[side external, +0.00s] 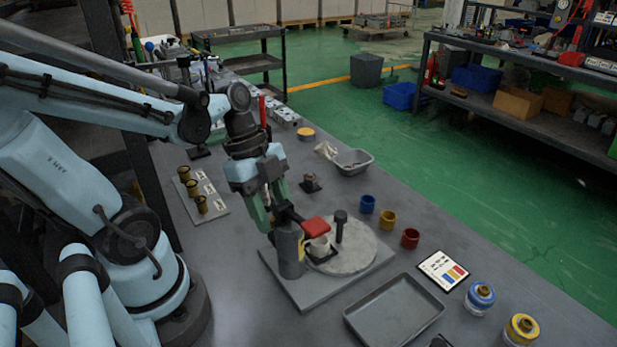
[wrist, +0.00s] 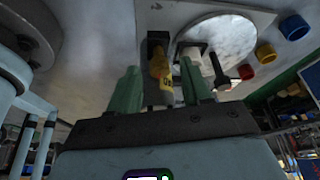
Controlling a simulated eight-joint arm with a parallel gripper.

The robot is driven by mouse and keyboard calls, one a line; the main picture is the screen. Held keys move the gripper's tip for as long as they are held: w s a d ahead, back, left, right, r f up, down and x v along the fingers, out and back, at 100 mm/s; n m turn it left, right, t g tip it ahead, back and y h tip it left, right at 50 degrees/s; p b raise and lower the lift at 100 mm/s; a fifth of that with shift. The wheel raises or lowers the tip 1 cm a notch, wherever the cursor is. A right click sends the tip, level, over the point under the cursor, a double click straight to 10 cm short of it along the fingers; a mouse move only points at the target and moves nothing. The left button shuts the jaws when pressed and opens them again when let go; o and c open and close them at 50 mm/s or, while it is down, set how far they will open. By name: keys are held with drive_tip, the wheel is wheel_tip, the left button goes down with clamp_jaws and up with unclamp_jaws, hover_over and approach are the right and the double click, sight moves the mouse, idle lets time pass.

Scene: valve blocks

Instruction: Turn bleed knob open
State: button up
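My gripper (wrist: 160,75) has two green fingers, spread apart. In the side external view my gripper (side external: 272,218) is low at a grey cylindrical post (side external: 290,252) on a square base plate (side external: 318,292). A dark lever with a red block (side external: 315,227) sticks out beside the post. In the wrist view a yellow part with dark lettering (wrist: 162,64) shows between the fingers; I see no clear contact. A black knob on a stem (side external: 340,218) stands on the pale round disc (side external: 352,258). Which part is the bleed knob is not clear; my fingers hide some of the post.
Blue (side external: 367,204), yellow (side external: 388,220) and red (side external: 410,238) cups stand right of the disc. An empty grey tray (side external: 394,312) and a card (side external: 443,270) lie in front. A plate with brass fittings (side external: 201,204) is at left. A grey dish (side external: 353,162) sits behind.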

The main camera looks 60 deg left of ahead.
drive_tip(key=v, duration=1.2)
idle(0.3)
drive_tip(key=shift+a, duration=0.1)
drive_tip(key=x, duration=1.2)
idle(0.4)
clamp_jaws()
